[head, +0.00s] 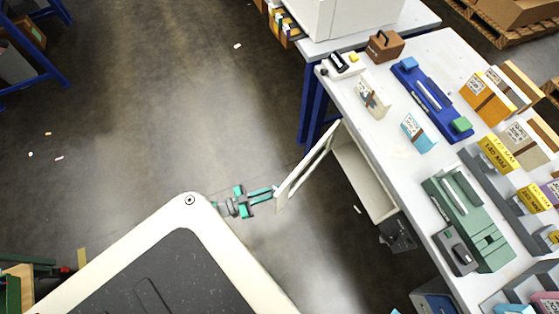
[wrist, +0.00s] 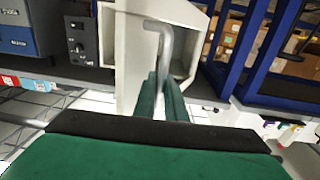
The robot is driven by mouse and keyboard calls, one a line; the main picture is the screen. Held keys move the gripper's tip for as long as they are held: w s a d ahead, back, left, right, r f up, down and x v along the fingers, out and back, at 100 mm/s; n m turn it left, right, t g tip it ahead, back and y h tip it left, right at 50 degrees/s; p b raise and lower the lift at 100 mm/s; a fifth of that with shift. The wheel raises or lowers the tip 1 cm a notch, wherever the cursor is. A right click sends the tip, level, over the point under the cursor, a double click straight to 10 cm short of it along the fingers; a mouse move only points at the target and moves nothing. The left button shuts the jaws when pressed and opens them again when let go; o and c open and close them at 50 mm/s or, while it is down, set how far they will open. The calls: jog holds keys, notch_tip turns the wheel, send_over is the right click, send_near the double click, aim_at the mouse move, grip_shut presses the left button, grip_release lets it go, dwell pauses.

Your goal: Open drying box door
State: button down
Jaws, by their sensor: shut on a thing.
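The drying box (head: 368,188) is a pale, open-fronted box under the edge of the white bench. Its white door (head: 308,165) stands swung out from the box, with a clear gap into the inside. My gripper (head: 273,191) is at the outer edge of the door, on the side away from the bench. In the wrist view the grey bent door handle (wrist: 165,45) runs down between the green fingers of my gripper (wrist: 163,88), which are shut on it. The handle's lower end is hidden by the fingers. The pale door (wrist: 135,50) shows behind the handle.
The white bench (head: 402,128) holds several boxes, pens and trays. A dark control unit (head: 398,232) sits beside the drying box under the bench. A blue bench leg (head: 312,105) stands behind the door. The floor (head: 140,130) to the left is mostly clear.

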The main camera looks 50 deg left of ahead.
jog(key=shift+s+a, duration=0.3)
jog(key=shift+a, duration=0.15)
jog(key=c, duration=1.8)
grip_release()
